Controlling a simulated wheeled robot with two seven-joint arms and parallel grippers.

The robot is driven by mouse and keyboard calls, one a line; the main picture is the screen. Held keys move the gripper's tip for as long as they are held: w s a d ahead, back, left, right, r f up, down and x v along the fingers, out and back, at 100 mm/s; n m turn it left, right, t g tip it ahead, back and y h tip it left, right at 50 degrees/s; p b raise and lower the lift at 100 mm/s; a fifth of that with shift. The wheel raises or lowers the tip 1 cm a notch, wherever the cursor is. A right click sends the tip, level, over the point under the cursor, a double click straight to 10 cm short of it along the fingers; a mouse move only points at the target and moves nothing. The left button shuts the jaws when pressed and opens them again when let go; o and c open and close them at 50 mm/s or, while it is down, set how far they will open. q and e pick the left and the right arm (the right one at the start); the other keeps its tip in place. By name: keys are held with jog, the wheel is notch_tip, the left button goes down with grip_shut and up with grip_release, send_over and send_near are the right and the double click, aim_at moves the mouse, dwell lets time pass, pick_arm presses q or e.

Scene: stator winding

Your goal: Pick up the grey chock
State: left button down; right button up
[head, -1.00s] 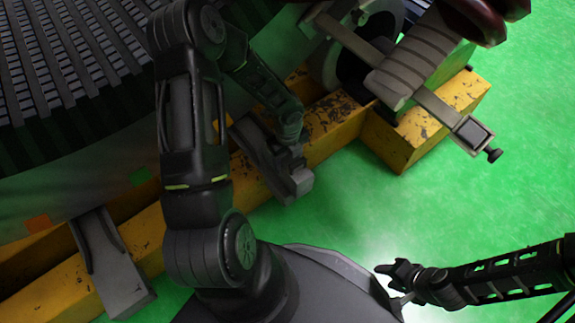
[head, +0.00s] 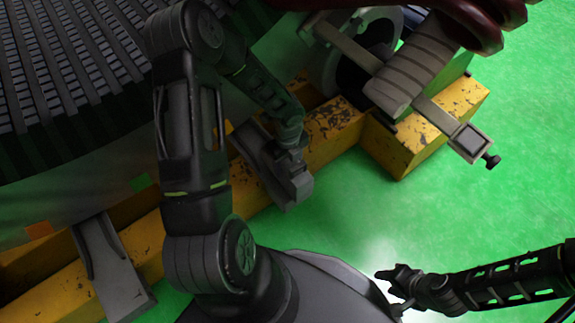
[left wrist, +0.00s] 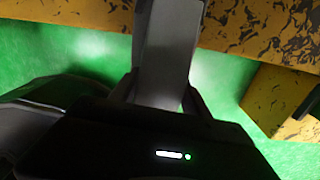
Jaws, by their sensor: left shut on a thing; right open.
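The grey chock (head: 266,166) stands at the yellow beam below the big ribbed stator, in the middle of the head view. My left gripper (head: 292,158) comes down on its near, blocky end and is shut on it. In the left wrist view the chock (left wrist: 168,50) is a dark grey bar between the two fingers (left wrist: 158,92). Whether the chock's underside touches anything is hidden. My right gripper (head: 388,277) is open and empty at the lower right, well away from the chock.
A second grey chock (head: 112,272) leans at the beam on the lower left. The yellow beam (head: 335,130) runs diagonally, with a yellow block (head: 410,145) at right. A grey clamp bar (head: 468,140) and dark red thick coils (head: 485,20) are above. Green floor (head: 440,220) is open at right.

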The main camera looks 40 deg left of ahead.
aim_at(288, 161)
pick_arm(q)
notch_tip(288, 161, up, 8)
jog(key=p, duration=0.3)
jog(key=shift+r, duration=0.25)
pick_arm(e)
jog(key=r, duration=0.2)
jog(key=s+r, duration=0.1)
jog(key=r, duration=0.1)
jog(key=shift+a, duration=0.35)
pick_arm(q)
notch_tip(288, 161, up, 26)
jog(key=p, duration=2.6)
pick_arm(e)
notch_tip(288, 161, up, 26)
jog(key=a, duration=0.1)
jog(key=shift+s, duration=0.45)
jog(key=shift+c, duration=0.6)
